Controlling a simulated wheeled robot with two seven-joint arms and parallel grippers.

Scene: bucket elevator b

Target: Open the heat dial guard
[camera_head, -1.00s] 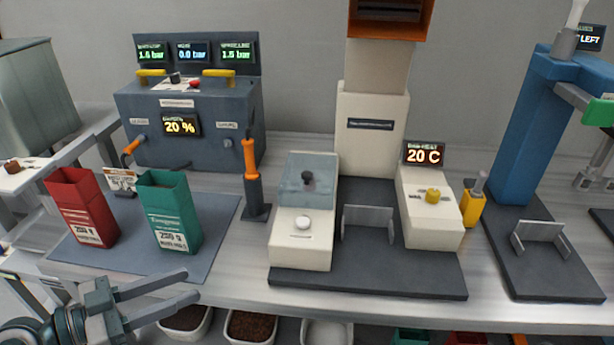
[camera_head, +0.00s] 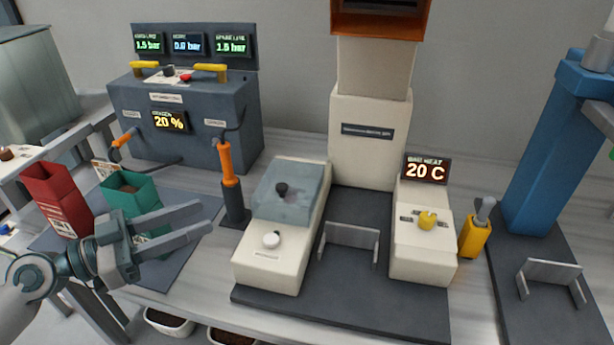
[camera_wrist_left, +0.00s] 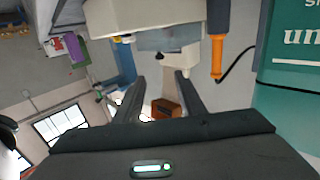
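The heat dial guard seems to be the clear bluish cover (camera_head: 291,193) over a black knob (camera_head: 281,189) on the cream box (camera_head: 268,262) left of the heat sealer's column; it looks shut. A white knob (camera_head: 272,240) sits in front of the cover on the same box. My left gripper (camera_head: 205,220) is open and empty, left of the box and in front of the green bag. In the left wrist view its two fingers (camera_wrist_left: 160,90) stand apart with nothing between them. My right gripper is in no view.
An orange-handled tool (camera_head: 228,165) stands upright between my left gripper and the cover. A green bag (camera_head: 128,196) and a red bag (camera_head: 58,200) stand on the mat at the left. A display reading 20 C (camera_head: 426,169) and a yellow knob (camera_head: 427,219) are to the right.

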